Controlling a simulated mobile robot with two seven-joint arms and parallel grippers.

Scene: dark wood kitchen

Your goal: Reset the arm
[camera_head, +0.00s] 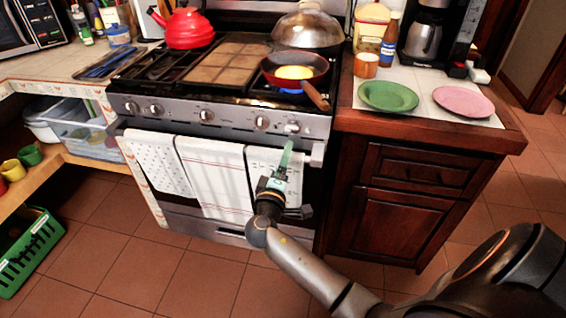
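My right arm comes in from the lower right and reaches up to the front of the stove. Its gripper (286,158) points up at the stove front, below the knob (291,128) at the right end of the knob row and in front of the hanging towels. The fingers show as one narrow greenish shape, so I cannot tell whether they are open or shut. No held object is clear. My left gripper is not in view.
The stove (222,118) holds a red kettle (187,28), a domed lid (308,26) and a pan (294,71) with yellow food. A green plate (388,96) and a pink plate (463,101) lie on the right counter. A green crate (28,250) stands lower left; the middle floor is clear.

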